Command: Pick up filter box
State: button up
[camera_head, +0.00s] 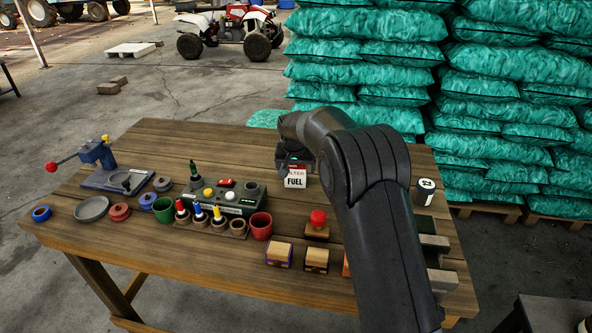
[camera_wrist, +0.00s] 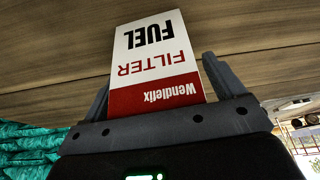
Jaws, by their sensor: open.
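The filter box (camera_head: 295,178) is a small white and red carton marked FUEL, upright on the wooden table (camera_head: 230,145) near its back middle. In the wrist view the box (camera_wrist: 155,55) is upside down in the picture, its red band nearest my gripper. My gripper (camera_wrist: 165,88) is open, with one finger on each side of the box. A narrow gap shows at the left finger; at the right finger I cannot tell whether it touches. In the head view my arm hides part of the gripper.
Small wooden blocks (camera_head: 279,254) and a red-knobbed block (camera_head: 317,226) lie nearer.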

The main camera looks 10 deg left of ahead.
jog(key=shift+c, duration=0.6)
jog(key=shift+r, duration=0.1)
jog(key=c, duration=1.1)
